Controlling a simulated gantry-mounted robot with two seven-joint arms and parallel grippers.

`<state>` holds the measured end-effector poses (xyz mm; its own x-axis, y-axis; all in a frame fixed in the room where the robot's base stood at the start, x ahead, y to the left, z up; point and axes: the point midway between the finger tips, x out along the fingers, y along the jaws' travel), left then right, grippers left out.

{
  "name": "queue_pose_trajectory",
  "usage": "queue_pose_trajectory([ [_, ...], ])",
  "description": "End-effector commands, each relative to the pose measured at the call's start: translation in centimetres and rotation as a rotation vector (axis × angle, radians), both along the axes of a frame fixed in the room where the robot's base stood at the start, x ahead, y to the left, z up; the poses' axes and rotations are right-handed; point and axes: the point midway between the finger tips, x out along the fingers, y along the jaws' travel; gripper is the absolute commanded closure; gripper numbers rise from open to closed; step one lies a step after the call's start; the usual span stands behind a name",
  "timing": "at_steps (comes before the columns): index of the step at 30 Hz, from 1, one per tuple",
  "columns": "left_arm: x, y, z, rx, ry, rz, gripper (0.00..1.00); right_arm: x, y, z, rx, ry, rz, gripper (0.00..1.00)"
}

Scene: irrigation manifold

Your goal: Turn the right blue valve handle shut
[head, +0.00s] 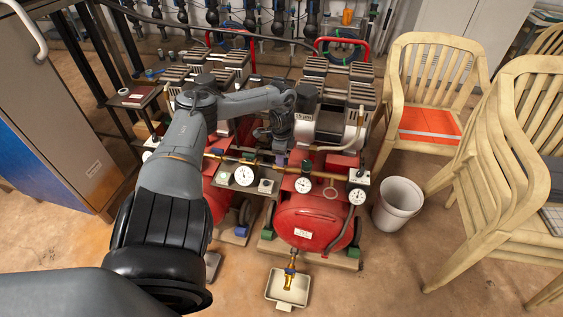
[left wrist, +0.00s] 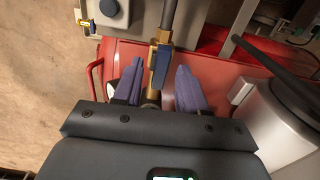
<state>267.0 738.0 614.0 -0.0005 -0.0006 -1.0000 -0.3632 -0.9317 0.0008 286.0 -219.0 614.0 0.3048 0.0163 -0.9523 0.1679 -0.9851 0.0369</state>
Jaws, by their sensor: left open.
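A blue valve handle (left wrist: 160,66) on a brass valve body shows in the left wrist view, in line with the pipe. My left gripper (left wrist: 160,70) is open. Its two purple fingers stand on either side of the blue handle, with a visible gap on each side. In the head view my left gripper (head: 280,157) is at the brass manifold pipe (head: 324,175), above the gap between the red tanks, and the handle there is hidden or too small to tell. My right gripper is not in view.
A red tank (head: 313,222) with gauges (head: 303,185) lies below the pipe. Compressor motors (head: 335,110) stand behind. A white bucket (head: 398,203) and wooden chairs (head: 430,75) are to the right. A small tray (head: 272,291) sits on the floor in front.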

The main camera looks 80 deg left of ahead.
Motion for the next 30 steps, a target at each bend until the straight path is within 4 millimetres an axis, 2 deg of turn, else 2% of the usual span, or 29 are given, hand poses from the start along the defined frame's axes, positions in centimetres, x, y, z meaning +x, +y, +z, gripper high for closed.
queue_pose_trajectory([
  [12,0.04,0.02,-0.48,0.001,0.0,0.0,0.58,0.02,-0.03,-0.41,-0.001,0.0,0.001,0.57],
  [21,0.03,0.02,-0.49,0.001,0.0,0.0,1.0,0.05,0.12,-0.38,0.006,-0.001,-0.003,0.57],
  [30,0.04,0.03,-0.41,0.001,0.0,-0.014,1.0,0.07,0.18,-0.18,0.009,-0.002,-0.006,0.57],
])
